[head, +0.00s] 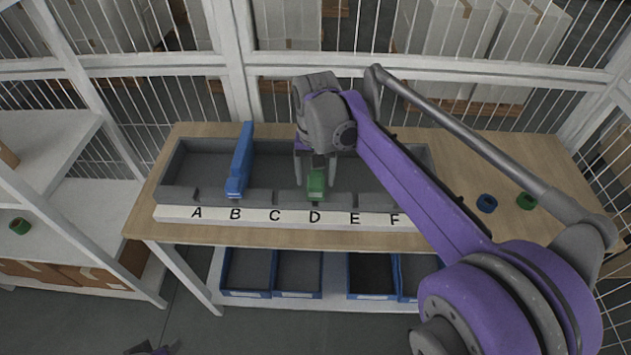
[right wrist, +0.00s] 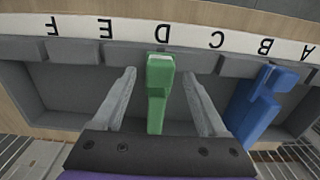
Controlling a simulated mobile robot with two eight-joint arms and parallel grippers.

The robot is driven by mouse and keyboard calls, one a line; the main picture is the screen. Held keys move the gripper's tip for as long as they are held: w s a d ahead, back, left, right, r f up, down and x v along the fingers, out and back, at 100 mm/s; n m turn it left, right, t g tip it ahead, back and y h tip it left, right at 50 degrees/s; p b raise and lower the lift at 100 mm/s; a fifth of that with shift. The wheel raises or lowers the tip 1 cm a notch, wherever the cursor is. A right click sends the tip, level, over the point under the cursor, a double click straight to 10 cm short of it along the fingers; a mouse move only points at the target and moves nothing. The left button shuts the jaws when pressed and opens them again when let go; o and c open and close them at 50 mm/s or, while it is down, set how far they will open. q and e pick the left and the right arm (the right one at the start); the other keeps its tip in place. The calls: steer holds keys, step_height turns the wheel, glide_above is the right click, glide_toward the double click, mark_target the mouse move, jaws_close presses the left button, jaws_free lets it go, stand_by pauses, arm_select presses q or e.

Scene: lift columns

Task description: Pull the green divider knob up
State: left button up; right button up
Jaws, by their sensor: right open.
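The green divider knob (head: 317,184) is at slot D on the front of the grey bin (head: 270,197). In the right wrist view the green knob (right wrist: 159,75) stands between the fingers of my right gripper (right wrist: 158,90), with a gap on each side. My right gripper (head: 315,180) is open, reaching down over the bin. A blue divider (head: 240,165) is at slot B and also shows in the right wrist view (right wrist: 255,110).
A white strip (head: 255,216) lettered A to F runs along the bin's front. Blue crates (head: 297,294) stand below. White shelving (head: 70,215) is at left.

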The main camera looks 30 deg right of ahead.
mark_target(315, 181)
step_height(315, 181, up, 8)
steer(key=p, duration=0.4)
steer(key=shift+f, duration=0.15)
arm_select(q)
step_height(315, 181, up, 6)
steer(key=w, duration=0.2)
steer(key=shift+w+t, duration=0.15)
steer(key=shift+t, duration=0.15)
arm_select(e)
steer(key=shift+w, duration=0.1)
arm_select(q)
steer(key=shift+f, duration=0.1)
arm_select(e)
steer(key=s+a+f+n+t, duration=0.3)
steer(key=s+f, duration=0.2)
steer(key=s, duration=0.2)
steer(key=s+a+f+n+t, duration=0.2)
steer(key=s+a+f+n, duration=0.1)
steer(key=s+f, duration=0.3)
steer(key=shift+s+a+f+t, duration=0.15)
steer(key=shift+s+a+t, duration=0.25)
steer(key=shift+s+a, duration=0.45)
